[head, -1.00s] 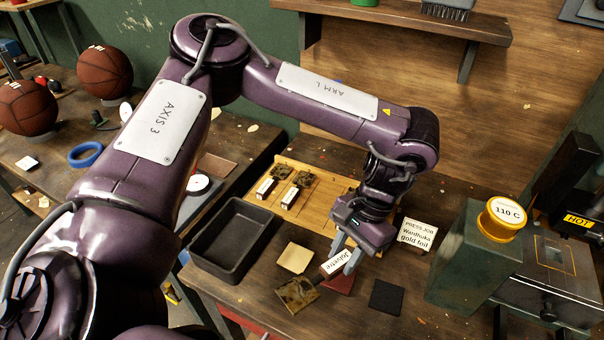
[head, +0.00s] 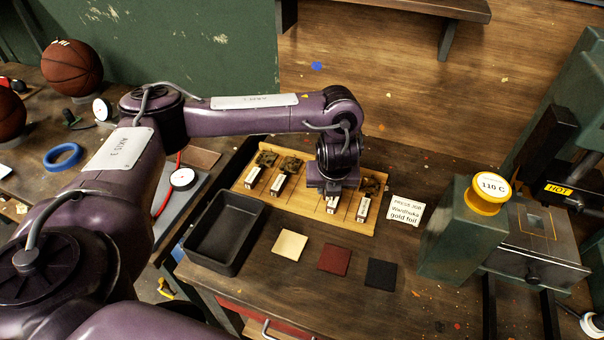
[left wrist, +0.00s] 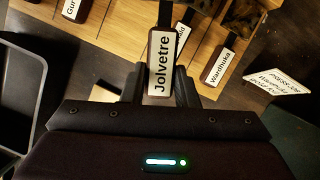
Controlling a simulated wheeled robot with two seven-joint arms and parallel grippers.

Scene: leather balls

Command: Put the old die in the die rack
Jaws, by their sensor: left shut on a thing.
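The die labelled Jolvetre (left wrist: 163,65) is held in my left gripper (left wrist: 160,88), which is shut on its handle. In the head view, my left gripper (head: 331,190) is over the wooden die rack (head: 303,199), between the left pair of dies and the die at the right end. The Wardhuka die (left wrist: 220,65) lies in the rack to the right of the held die. A partly hidden label (left wrist: 181,40) shows behind it. My right gripper is not in view.
A black tray (head: 208,268) stands left of the rack. Cream (head: 290,245), red (head: 334,260) and black (head: 381,274) squares lie in front. A press-job card (head: 406,211) stands right of the rack, near the hot press (head: 535,250).

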